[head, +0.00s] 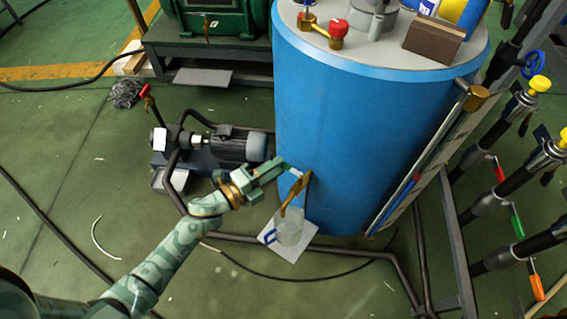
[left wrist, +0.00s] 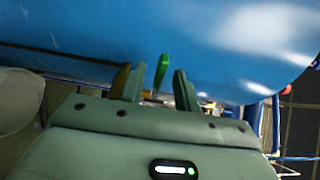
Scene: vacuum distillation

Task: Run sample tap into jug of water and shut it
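The brass sample tap (head: 292,194) sticks out low on the front of the blue tank (head: 345,140). A clear jug (head: 289,228) with a blue handle stands below the tap's spout on a pale plate (head: 296,252). The water level in it cannot be made out. My left gripper (head: 286,174) is at the tap, close to the tank wall. In the left wrist view its two fingers (left wrist: 153,84) are apart, and a green lever (left wrist: 162,70) shows between them with gaps at both sides. My right gripper is not in view.
A grey motor pump (head: 242,146) stands on the floor left of the tank. Dark pipes run along the floor near the jug. Pipes with coloured valve handles (head: 518,220) stand at the right. Open green floor (head: 110,210) lies left of my arm.

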